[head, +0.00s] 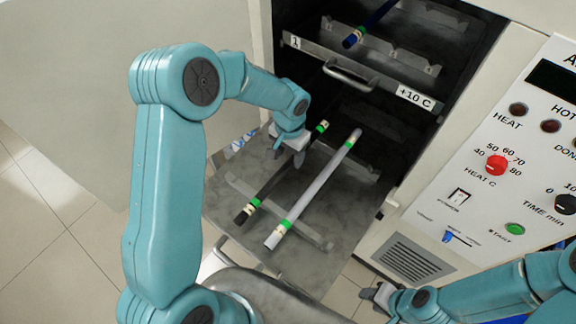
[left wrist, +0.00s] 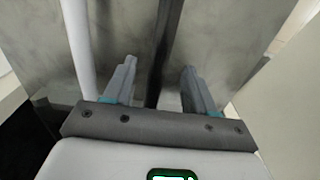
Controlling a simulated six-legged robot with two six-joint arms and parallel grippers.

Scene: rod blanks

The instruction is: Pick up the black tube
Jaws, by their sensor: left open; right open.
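The black tube (head: 268,190), with green and pale bands near its ends, lies slantwise on the lower pulled-out metal tray (head: 310,262). My left gripper (head: 285,156) is open above the tube's middle to far part, pointing down. In the left wrist view the black tube (left wrist: 160,45) runs between the two open fingers (left wrist: 159,68), touching neither as far as I can see. How far the fingertips are above the tray is hard to tell. My right gripper (head: 376,295) is open at the lower right, away from the tray.
A grey-white tube (head: 316,187) with green bands lies just right of the black one, roughly parallel; it shows left of the fingers in the wrist view (left wrist: 78,40). A dark blue tube (head: 372,24) is on an upper shelf. The oven's control panel (head: 500,150) stands at right.

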